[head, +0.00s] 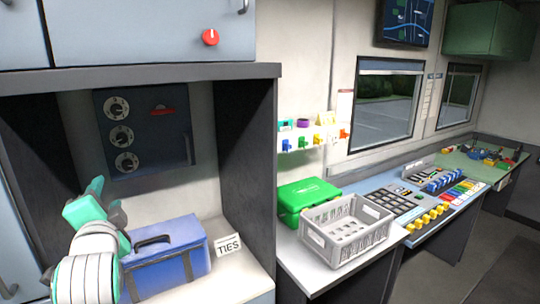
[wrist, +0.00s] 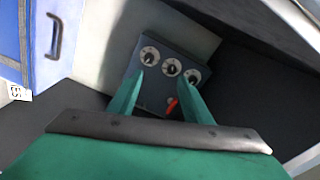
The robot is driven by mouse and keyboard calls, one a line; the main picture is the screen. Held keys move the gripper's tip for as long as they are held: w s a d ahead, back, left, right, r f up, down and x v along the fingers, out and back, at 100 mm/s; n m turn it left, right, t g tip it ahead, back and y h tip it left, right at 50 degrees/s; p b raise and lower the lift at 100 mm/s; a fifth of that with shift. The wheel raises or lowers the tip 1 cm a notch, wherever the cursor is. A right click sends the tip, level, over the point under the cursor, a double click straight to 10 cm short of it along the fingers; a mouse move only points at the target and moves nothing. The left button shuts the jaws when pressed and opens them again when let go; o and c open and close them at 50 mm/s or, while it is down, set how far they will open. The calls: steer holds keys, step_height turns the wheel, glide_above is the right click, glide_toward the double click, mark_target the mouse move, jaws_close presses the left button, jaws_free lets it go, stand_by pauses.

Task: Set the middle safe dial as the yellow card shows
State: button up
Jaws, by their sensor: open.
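The dark safe (head: 148,146) sits in the left cubby, with three white-ringed dials in a column. The middle safe dial (head: 121,136) has a dark knob; its setting is too small to read. In the wrist view the dials form a slanting row, the middle one (wrist: 171,68) between the others. My gripper (head: 97,187), green, is open and empty, in front of and below the safe. In the wrist view its fingertips (wrist: 161,79) point at the safe, apart from the dials as far as I can tell.
A blue case (head: 168,259) with a dark handle stands below the safe, close to my arm, beside a TIES sign (head: 228,245). A red lever (head: 163,111) is on the safe. The cubby's dark side wall (head: 245,165) bounds the right. A grey crate (head: 345,232) stands farther right.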

steer(key=s+d+f+n+h, duration=0.1)
steer(key=d+f+n, duration=0.1)
steer(key=d+f, duration=0.6)
steer(key=d+f+n+h, duration=0.1)
steer(key=d+f, duration=0.2)
steer(key=f, duration=0.9)
steer(key=s+d+f+n+h, duration=0.1)
steer(key=d+f+n+h, duration=0.1)
steer(key=d+f, duration=0.6)
steer(key=s+d+f+n+h, duration=0.1)
steer(key=s+d+f, duration=0.35)
steer(key=f, duration=0.25)
steer(key=s+d+f+n, duration=0.1)
steer(key=s+d+f, duration=0.3)
steer(key=s+f, duration=0.25)
steer(key=s+d+f+h, duration=0.1)
steer(key=s+d, duration=0.1)
steer(key=s, duration=0.7)
steer(key=s+d+f+n+h, duration=0.1)
steer(key=s+d+f, duration=0.1)
steer(key=s, duration=0.8)
steer(key=s+d+f+h, duration=0.1)
steer(key=s+d, duration=0.3)
steer(key=s, duration=0.5)
steer(key=shift+s+d+f+n, duration=0.15)
steer(key=shift+s+f+n, duration=0.1)
steer(key=shift+n, duration=0.15)
